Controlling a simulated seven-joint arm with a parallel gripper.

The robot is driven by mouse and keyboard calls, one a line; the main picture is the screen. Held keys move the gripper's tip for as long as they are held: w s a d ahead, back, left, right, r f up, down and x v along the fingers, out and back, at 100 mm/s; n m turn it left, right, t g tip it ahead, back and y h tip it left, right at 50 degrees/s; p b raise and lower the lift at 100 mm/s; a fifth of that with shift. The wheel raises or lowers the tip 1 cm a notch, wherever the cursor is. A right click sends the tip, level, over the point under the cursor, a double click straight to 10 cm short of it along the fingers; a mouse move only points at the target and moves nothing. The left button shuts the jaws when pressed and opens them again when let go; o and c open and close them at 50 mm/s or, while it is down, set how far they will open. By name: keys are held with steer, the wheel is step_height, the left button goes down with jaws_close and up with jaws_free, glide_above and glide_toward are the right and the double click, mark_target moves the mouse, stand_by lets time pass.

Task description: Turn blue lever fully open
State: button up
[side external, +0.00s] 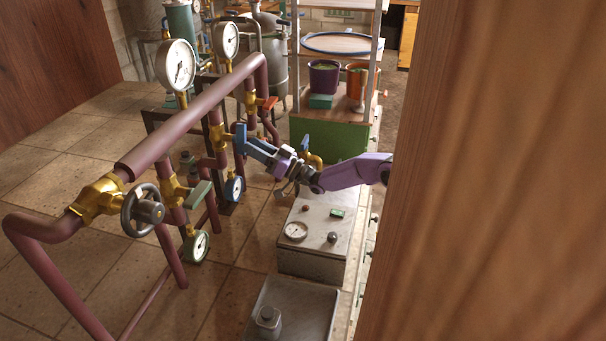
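A second brass valve with a small blue handle (304,141) shows just behind my gripper. Gauges (234,189) and a grey handwheel (142,211) are on the pipes. A metal box (315,261) stands below my arm. A wooden panel (500,180) blocks the right side.

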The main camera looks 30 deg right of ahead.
steer(key=v, duration=1.5)
steer(key=shift+s, duration=0.1)
